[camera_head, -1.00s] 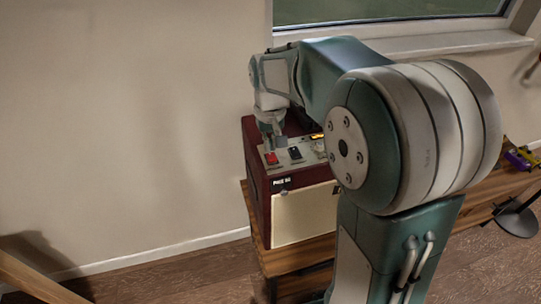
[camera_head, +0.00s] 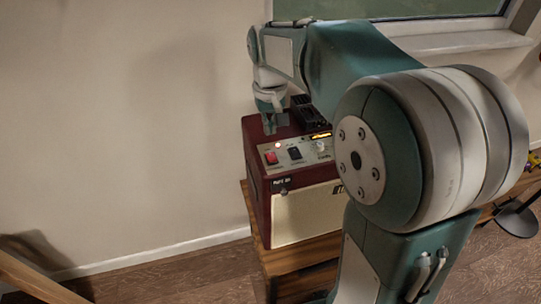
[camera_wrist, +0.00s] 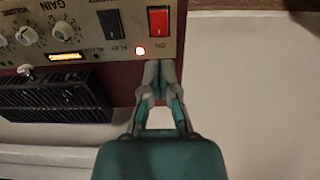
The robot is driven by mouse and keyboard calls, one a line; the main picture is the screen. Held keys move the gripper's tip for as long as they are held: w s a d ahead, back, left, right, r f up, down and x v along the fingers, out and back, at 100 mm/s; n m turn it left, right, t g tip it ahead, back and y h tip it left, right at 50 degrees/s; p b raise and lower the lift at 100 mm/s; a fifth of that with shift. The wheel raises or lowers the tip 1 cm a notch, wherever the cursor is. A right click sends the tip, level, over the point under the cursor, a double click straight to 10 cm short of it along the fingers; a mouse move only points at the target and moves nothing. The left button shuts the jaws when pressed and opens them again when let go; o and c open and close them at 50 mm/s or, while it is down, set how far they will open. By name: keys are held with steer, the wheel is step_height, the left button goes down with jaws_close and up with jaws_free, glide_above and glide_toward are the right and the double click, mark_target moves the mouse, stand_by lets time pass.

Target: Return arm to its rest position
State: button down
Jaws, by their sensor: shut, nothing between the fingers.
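My gripper (camera_head: 270,124) is above the back left part of a dark red amplifier (camera_head: 258,178), close over its control panel in the picture. In the wrist view my gripper (camera_wrist: 159,64) has its fingertips together with nothing between them, near the panel's edge. The panel carries a red switch (camera_head: 271,158), which also shows in the wrist view (camera_wrist: 158,21), and a black switch (camera_head: 295,153). My arm hides the amplifier's right side in the head view.
The amplifier stands on a wooden bench (camera_head: 290,262) against a plain wall (camera_head: 140,110). A black ribbed object (camera_wrist: 52,97) lies on the amplifier behind the panel. A window (camera_head: 390,8) is above. A round black stand base (camera_head: 516,219) is at the right. Space left of the amplifier is clear.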

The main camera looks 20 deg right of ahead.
steer(key=s+r+t, duration=0.1)
steer(key=s+t, duration=0.4)
steer(key=s, duration=1.6)
steer(key=shift+r+t, duration=0.2)
steer(key=shift+t, duration=0.1)
